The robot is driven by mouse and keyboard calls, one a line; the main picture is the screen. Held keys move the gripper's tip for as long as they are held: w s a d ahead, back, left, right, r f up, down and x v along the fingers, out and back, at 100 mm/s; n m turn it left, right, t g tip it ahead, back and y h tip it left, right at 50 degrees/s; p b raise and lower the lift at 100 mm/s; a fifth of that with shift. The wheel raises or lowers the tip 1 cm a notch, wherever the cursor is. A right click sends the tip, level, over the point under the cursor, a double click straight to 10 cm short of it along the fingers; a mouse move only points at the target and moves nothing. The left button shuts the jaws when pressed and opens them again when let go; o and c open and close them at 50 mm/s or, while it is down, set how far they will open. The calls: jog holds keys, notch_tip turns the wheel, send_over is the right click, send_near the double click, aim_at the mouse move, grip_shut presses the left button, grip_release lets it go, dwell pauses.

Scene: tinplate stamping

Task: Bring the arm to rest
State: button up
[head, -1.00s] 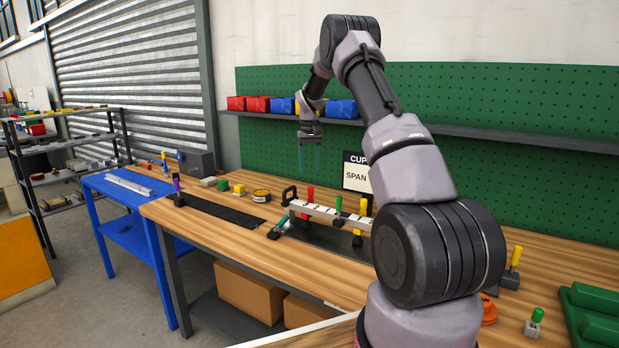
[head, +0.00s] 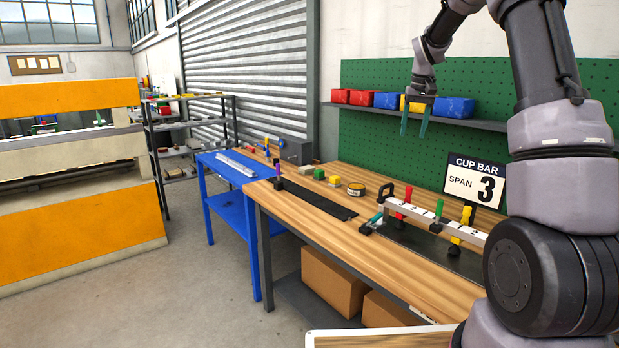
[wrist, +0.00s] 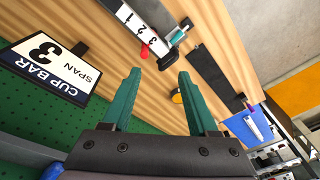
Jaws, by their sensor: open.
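My gripper (head: 415,118) hangs fingers-down in the head view, above the workbench (head: 300,207) and in front of the shelf with bins. Its two teal fingers are spread apart with nothing between them. In the wrist view the open fingers (wrist: 158,98) also show empty, with the bench top beyond them. The white cup bar (head: 425,219) with numbers lies on the bench below and to the right of the gripper, with red, green and yellow upright pieces along it. My gripper is apart from it.
A "CUP BAR SPAN 3" sign (head: 474,181) stands behind the bar. Red, blue and yellow bins (head: 454,107) line the shelf (head: 484,124) close behind my gripper. A blue table (head: 207,160), a rack and an orange-and-cream machine (head: 75,202) are at left. Floor between them is clear.

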jog(key=s+a+r+t, duration=0.1)
jog(key=s+a+r, duration=0.2)
jog(key=s+r, duration=0.65)
jog(key=s+a+m+t, duration=0.1)
jog(key=s+a+t, duration=0.1)
jog(key=s, duration=1.1)
jog(key=s+a+m+t+y, duration=0.1)
jog(key=s+a+t, duration=0.1)
jog(key=s, duration=1.2)
jog(key=shift+s+a+f+y, duration=0.2)
jog(key=shift+a+f+y, duration=0.1)
jog(key=shift+a, duration=0.45)
